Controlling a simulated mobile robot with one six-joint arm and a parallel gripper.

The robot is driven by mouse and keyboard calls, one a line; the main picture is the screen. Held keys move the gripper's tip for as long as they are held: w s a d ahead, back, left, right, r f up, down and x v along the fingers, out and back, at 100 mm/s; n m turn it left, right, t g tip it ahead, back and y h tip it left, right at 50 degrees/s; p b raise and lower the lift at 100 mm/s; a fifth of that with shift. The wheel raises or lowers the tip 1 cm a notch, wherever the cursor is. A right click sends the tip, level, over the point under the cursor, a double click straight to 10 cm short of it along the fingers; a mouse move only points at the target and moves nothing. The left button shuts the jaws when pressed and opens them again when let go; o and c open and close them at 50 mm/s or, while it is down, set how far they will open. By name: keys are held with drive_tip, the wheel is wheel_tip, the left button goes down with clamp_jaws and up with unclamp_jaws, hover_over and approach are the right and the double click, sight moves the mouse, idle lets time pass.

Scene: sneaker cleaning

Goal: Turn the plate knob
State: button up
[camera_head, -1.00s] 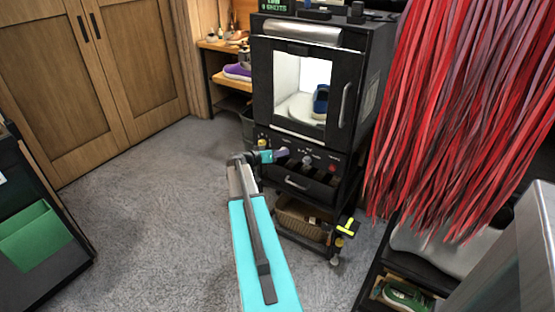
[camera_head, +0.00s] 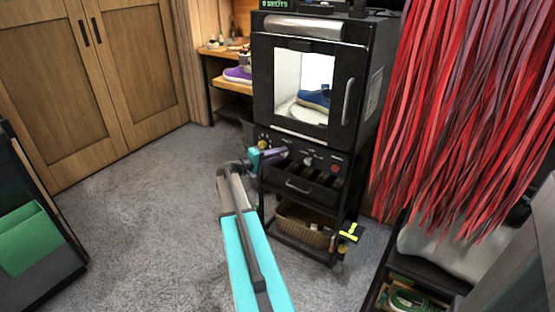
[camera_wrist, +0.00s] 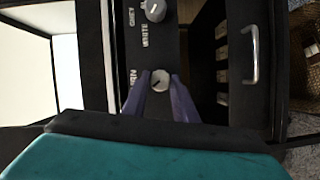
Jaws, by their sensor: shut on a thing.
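A black cabinet (camera_head: 318,155) has a control panel below its lit chamber. In the wrist view, my gripper (camera_wrist: 159,88) has its two purple fingers shut on a small round grey knob (camera_wrist: 160,80). The letters "RN" show beside this knob, and the rest of the label is hidden. In the head view, my gripper (camera_head: 283,152) is at the left part of the panel, and the held knob is hard to make out there. Inside the chamber, a blue sneaker (camera_head: 314,98) stands side-on on a white round plate (camera_head: 300,112).
Another grey knob (camera_wrist: 154,10) sits farther along the panel, by "GREY" and "WHITE" labels. A drawer handle (camera_head: 298,187) is below the panel. Red strips (camera_head: 450,110) hang at the right. Open carpet (camera_head: 140,210) lies to the left.

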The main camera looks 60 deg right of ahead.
drive_tip(key=shift+d+f+n+h, duration=0.1)
drive_tip(key=shift+n+h, duration=0.5)
drive_tip(key=shift+n, duration=0.9)
drive_tip(key=o, duration=1)
drive_tip(key=shift+o, duration=0.2)
drive_tip(key=v, duration=1.3)
drive_tip(key=shift+w+a, duration=0.25)
drive_tip(key=shift+a, duration=0.1)
drive_tip(key=shift+f, duration=0.1)
